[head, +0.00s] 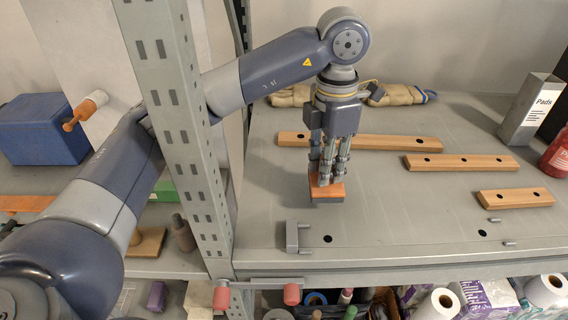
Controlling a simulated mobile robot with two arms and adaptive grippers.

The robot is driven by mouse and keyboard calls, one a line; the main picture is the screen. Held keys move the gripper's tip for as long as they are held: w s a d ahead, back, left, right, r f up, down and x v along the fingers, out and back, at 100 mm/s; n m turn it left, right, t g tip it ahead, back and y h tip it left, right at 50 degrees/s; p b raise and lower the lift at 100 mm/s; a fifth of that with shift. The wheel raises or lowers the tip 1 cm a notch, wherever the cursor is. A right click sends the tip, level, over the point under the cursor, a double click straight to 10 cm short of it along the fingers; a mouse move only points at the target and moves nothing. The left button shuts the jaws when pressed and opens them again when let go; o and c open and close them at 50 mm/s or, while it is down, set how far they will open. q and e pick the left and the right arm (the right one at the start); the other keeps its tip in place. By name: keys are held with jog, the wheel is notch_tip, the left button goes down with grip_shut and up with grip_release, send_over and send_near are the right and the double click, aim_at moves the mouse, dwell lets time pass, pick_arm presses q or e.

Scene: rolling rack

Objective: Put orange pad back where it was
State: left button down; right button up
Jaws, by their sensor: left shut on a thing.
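The orange pad (327,193) is a small block with an orange top and a grey lower part. It is at the left middle of the grey shelf. My left gripper (325,178) points down from above and is shut on the pad. I cannot tell whether the pad touches the shelf or hangs just above it. My right gripper is not in view.
Several wooden strips with dark holes, such as this long one (375,142), lie on the shelf (400,220). A grey bracket (298,237) stands near the front edge. A perforated post (178,100) rises at left.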

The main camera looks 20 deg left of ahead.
pick_arm(q)
jog(key=w+a+f+p, duration=0.1)
jog(key=a+p, duration=0.1)
jog(key=a, duration=0.3)
jog(key=w+a+f+p, duration=0.1)
jog(key=w+a+p, duration=0.1)
jog(key=a, duration=0.3)
jog(key=w+a+f+p, duration=0.1)
jog(key=w+a+p, duration=0.1)
jog(key=a, duration=0.2)
jog(key=shift+w+a+f+p, duration=0.15)
jog(key=shift+a+f+p, duration=0.2)
jog(key=shift+a+f, duration=0.05)
jog(key=shift+f, duration=0.55)
jog(key=c, duration=1.8)
grip_release()
jog(key=shift+f, duration=0.2)
jog(key=o, duration=0.5)
